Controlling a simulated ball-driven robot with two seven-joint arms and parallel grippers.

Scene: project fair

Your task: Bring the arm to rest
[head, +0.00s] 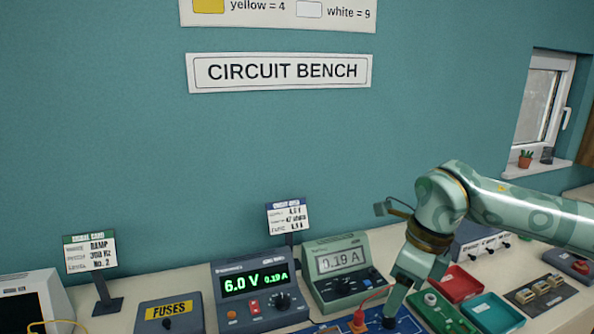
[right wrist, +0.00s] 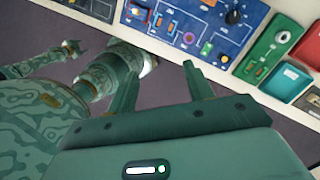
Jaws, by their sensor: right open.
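My right arm (head: 520,212) comes in from the right in the head view, bent at the elbow with its hand pointing down. My right gripper (head: 391,310) is low over the blue circuit board (head: 408,325), at the bench's front. In the right wrist view the two fingers of the right gripper (right wrist: 158,80) stand apart with nothing between them. The blue board (right wrist: 186,12) lies beyond them there. The head view does not show clearly whether the fingertips touch anything. My left gripper does not show in the head view.
A red plug (head: 357,322) with a lead is close by.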

